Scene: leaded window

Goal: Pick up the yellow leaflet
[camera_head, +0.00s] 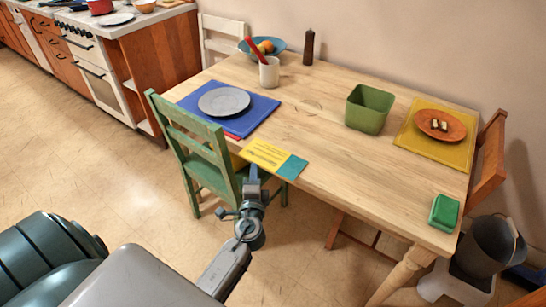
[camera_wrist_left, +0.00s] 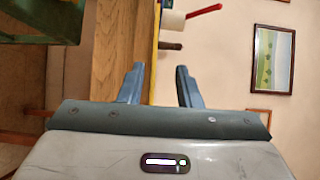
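The yellow leaflet (camera_head: 265,155) lies flat at the front edge of the wooden table, with a teal piece (camera_head: 292,167) at its right end. In the left wrist view the leaflet (camera_wrist_left: 155,60) is a thin upright yellow strip, seen nearly edge-on. My left gripper (camera_head: 253,180) is just in front of the leaflet's near edge. In the wrist view its two fingers (camera_wrist_left: 158,88) are spread, one on each side of the strip. Nothing is clamped. My right gripper is not in view.
A green chair (camera_head: 185,140) stands close left of my left gripper. On the table (camera_head: 320,150) are a blue mat (camera_head: 250,118) with a plate (camera_head: 224,101), a green bin (camera_head: 369,108), a yellow mat (camera_head: 445,148) and a green box (camera_head: 444,212). The table's middle is clear.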

